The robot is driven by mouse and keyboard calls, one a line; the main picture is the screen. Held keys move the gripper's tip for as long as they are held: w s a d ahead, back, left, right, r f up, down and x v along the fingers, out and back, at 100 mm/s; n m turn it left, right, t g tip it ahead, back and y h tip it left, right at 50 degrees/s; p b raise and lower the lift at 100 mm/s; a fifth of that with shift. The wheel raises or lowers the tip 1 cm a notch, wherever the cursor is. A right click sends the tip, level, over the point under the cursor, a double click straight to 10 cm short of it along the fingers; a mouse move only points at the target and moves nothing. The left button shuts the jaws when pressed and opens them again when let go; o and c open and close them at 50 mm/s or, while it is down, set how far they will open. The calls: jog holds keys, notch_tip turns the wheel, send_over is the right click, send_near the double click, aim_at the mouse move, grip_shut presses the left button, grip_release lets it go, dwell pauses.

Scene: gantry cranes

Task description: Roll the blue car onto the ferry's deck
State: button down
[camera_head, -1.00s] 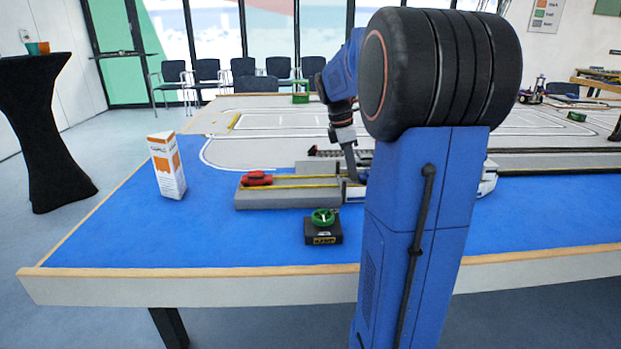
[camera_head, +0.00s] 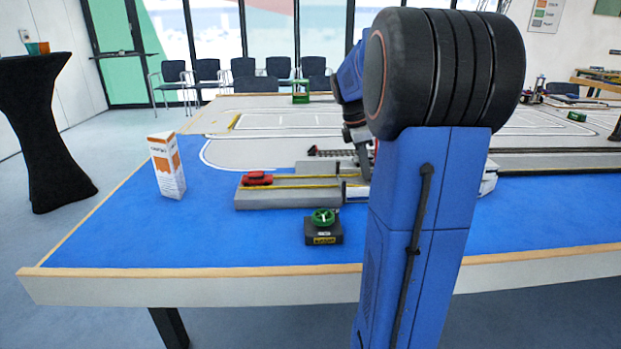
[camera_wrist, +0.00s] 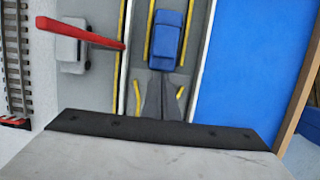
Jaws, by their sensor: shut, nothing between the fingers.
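The blue car (camera_wrist: 167,39) shows in the wrist view at the top middle. It sits on a grey lane between yellow lines, with long white walls at both sides. This lane looks like the ferry's deck (camera_wrist: 190,68). My gripper (camera_head: 365,177) is shut and empty, low over the lane and partly hidden behind my column.
A red car (camera_head: 257,178) stands on the grey quay (camera_head: 285,198). A green knob on a black box (camera_head: 323,230) is in front. A white and orange carton (camera_head: 167,166) stands at left. A red bar (camera_wrist: 82,33) crosses left of the blue car. The blue mat is clear at front left.

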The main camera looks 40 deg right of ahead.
jog(key=shift+s+d, duration=0.95)
jog(key=shift+d, duration=0.45)
jog(key=shift+s+d, duration=0.95)
jog(key=shift+d, duration=0.5)
jog(key=shift+s+d, duration=0.95)
jog(key=shift+d, duration=0.45)
jog(key=shift+w+a, duration=0.1)
jog(key=shift+a, duration=0.05)
jog(key=shift+w+a+r, duration=0.2)
jog(key=shift+a, duration=0.15)
jog(key=shift+r, duration=0.1)
notch_tip(320, 180, up, 10)
